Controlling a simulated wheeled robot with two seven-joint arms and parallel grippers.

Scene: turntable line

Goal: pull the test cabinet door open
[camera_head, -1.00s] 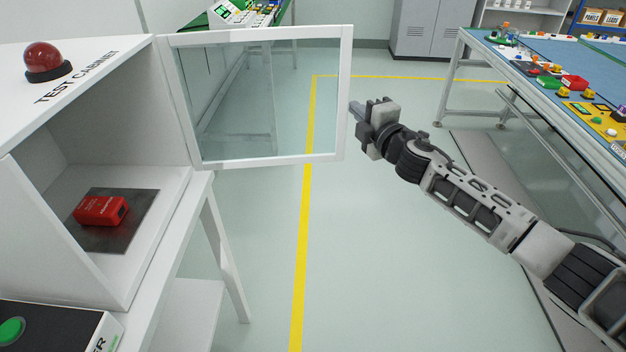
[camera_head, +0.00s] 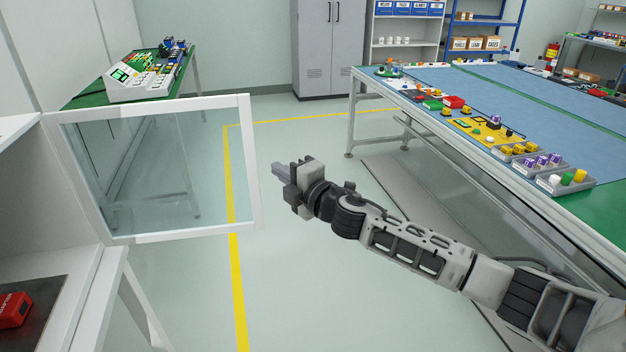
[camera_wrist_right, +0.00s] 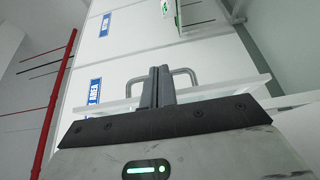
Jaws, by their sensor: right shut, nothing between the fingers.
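The test cabinet (camera_head: 30,190) is white and stands at the left edge of the head view, mostly cut off. Its white-framed glass door (camera_head: 155,172) stands wide open, swung out to the right. My right gripper (camera_head: 278,171) is shut and empty, just right of the door's free edge. In the right wrist view the shut fingers (camera_wrist_right: 155,88) overlap a grey bar handle (camera_wrist_right: 184,73) and the white door edge (camera_wrist_right: 238,85); I cannot tell whether they touch. My left gripper is out of view.
A red device (camera_head: 14,310) lies on a dark plate inside the cabinet. A blue-topped table (camera_head: 480,115) with several parts stands at the right, and a green table (camera_head: 85,97) behind the door. Open floor with a yellow line (camera_head: 236,270) lies between.

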